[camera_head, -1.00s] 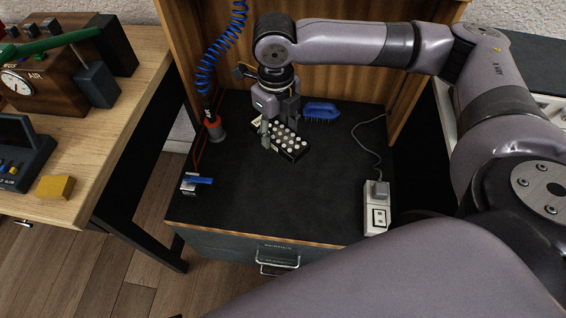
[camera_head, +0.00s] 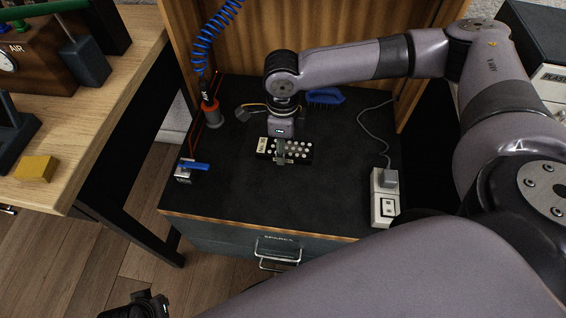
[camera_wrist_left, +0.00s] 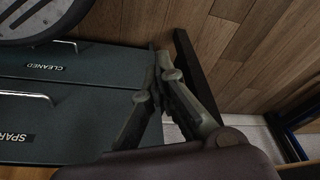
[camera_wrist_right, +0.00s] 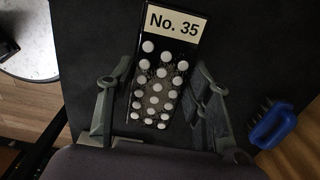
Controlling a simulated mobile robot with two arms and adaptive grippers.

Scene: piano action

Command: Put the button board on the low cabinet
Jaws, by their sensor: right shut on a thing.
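The button board (camera_head: 301,151) is a small black board with rows of white buttons. Its "No. 35" label shows in the right wrist view (camera_wrist_right: 172,24). My right gripper (camera_head: 281,151) is shut on the board, with one finger along each long side. The board is over the black top of the low cabinet (camera_head: 250,205), near its middle; I cannot tell whether it touches the top. My left gripper (camera_wrist_left: 160,62) is shut and empty, fingertips together, in front of the cabinet's drawers. Only part of it shows at the bottom of the head view.
On the cabinet stand a blue brush (camera_head: 326,97) behind the board, a white socket box (camera_head: 384,205) with a cable at right, a blue-handled item (camera_head: 190,170) at left and a red-and-grey tool (camera_head: 211,112) on a blue hose. The cabinet's front middle is clear.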

